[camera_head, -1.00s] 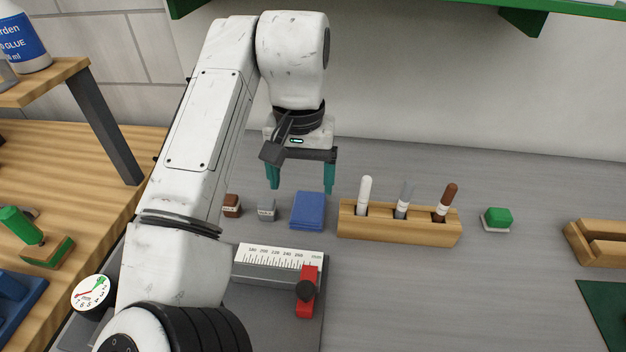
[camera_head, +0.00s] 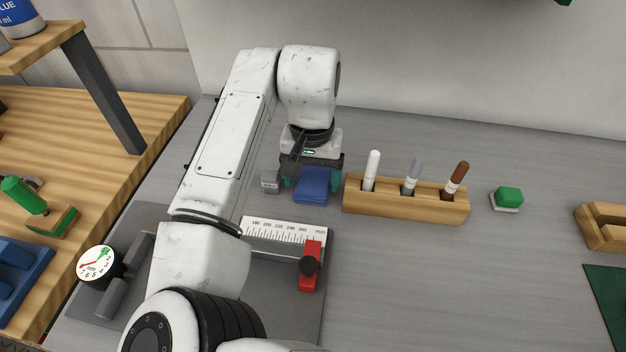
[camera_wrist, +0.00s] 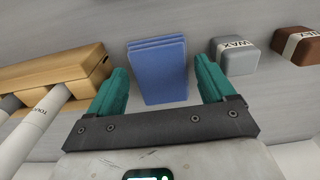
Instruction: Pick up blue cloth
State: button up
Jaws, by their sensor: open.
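The blue cloth (camera_head: 311,187) is a folded, layered stack lying flat on the grey bench, left of the wooden marker holder. In the wrist view the blue cloth (camera_wrist: 158,70) lies between and just beyond the two teal fingers. My gripper (camera_head: 312,182) is open and low over the cloth, pointing down. In the wrist view my gripper (camera_wrist: 162,85) has one finger on each side of the cloth, with a gap to it on both sides. Whether the fingertips are at the cloth's height is hard to tell. The gripper holds nothing.
A grey WAX block (camera_head: 269,181) stands close left of the cloth; a brown block (camera_wrist: 298,45) is beyond it. The wooden holder (camera_head: 405,204) with three markers stands close right. A ruler stop with a red clamp (camera_head: 311,265) is in front. Bench to the right is mostly clear.

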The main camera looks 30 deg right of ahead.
jog(key=shift+f, duration=0.75)
jog(key=shift+c, duration=0.3)
jog(key=c, duration=0.7)
jog(key=shift+c, duration=0.2)
